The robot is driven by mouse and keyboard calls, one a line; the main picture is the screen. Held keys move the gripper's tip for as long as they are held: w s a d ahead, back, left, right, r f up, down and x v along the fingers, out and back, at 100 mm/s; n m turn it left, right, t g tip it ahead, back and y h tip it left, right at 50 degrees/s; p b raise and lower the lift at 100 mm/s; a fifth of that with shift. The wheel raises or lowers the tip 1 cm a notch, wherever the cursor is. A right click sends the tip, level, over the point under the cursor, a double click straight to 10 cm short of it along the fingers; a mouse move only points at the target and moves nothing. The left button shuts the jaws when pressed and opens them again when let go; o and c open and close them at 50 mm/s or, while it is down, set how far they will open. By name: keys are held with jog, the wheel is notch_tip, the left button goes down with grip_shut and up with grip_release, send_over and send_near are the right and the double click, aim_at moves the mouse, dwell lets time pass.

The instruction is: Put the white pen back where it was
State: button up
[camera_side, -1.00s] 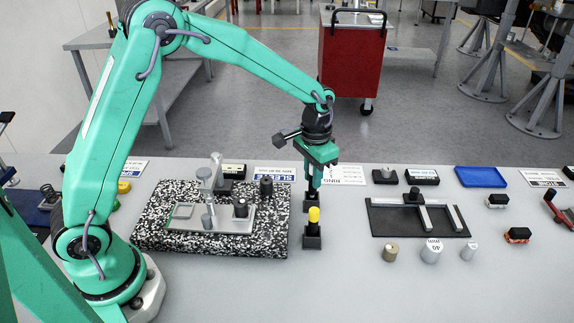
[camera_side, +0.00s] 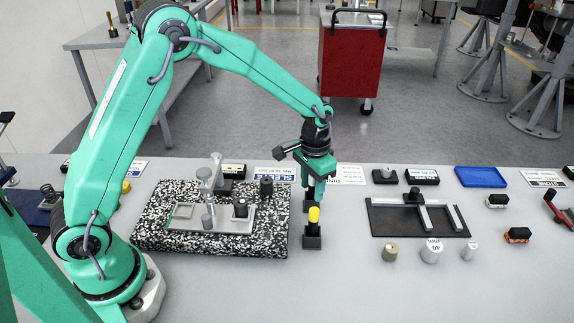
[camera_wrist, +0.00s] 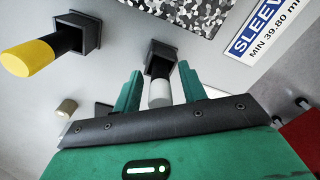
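The white pen (camera_wrist: 160,93), a dark stick with a white end, stands in a square black holder (camera_wrist: 163,52) in the wrist view. My gripper (camera_wrist: 160,85) is open, with one green finger on each side of the pen and a visible gap on both sides. In the side view my gripper (camera_side: 315,190) is low over the rear black holder (camera_side: 309,206), and its fingers hide the white pen. A yellow-ended pen (camera_side: 314,215) stands in the front black holder (camera_side: 312,242); it also shows in the wrist view (camera_wrist: 30,55).
A speckled slab (camera_side: 160,243) with a metal fixture stands close left. A dark plate (camera_side: 395,222) with metal rails lies right. Metal cylinders (camera_side: 431,251) stand in front of it, and a blue tray (camera_side: 480,177) lies behind. The front table strip is clear.

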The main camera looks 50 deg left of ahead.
jog(key=shift+r, duration=0.1)
notch_tip(320, 180, up, 12)
jog(key=shift+r, duration=0.1)
dwell(0.8)
dwell(0.4)
jog(key=shift+s+a+r, duration=0.1)
jog(key=shift+s+r, duration=0.1)
jog(key=shift+r, duration=0.1)
jog(key=s+a+r+n+t, duration=0.1)
jog(key=s+a+r+t, duration=0.25)
jog(key=s+r, duration=0.65)
jog(key=s+a+f+n+t, duration=0.1)
jog(key=s+a+f+t, duration=0.1)
jog(key=s, duration=1.2)
jog(key=shift+s+a+f, duration=0.2)
jog(key=shift+a+f, duration=0.35)
jog(key=shift+a, duration=0.1)
